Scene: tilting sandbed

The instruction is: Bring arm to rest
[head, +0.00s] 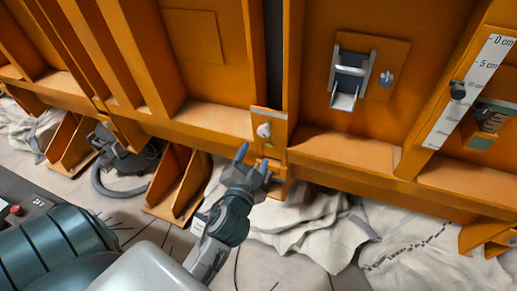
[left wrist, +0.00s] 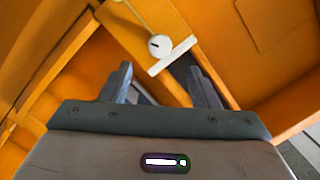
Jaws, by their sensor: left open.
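My left gripper (head: 252,163) is in the middle of the head view, its blue-tipped fingers apart and with nothing seen between them. It is just below a white round knob (head: 264,131) on a small orange plate of the orange sandbed frame (head: 340,150). In the left wrist view the two grey fingers (left wrist: 160,82) are spread. The knob (left wrist: 160,45) with a white bar under it shows beyond them, apart from the fingers. My right gripper does not show.
A metal latch (head: 349,76) sits on the orange wall to the right. A white centimetre scale (head: 470,90) with a black pointer is at far right. Pale cloth (head: 305,228) lies on the floor under the frame. Orange brackets (head: 178,185) and a dark hose (head: 120,185) are at left.

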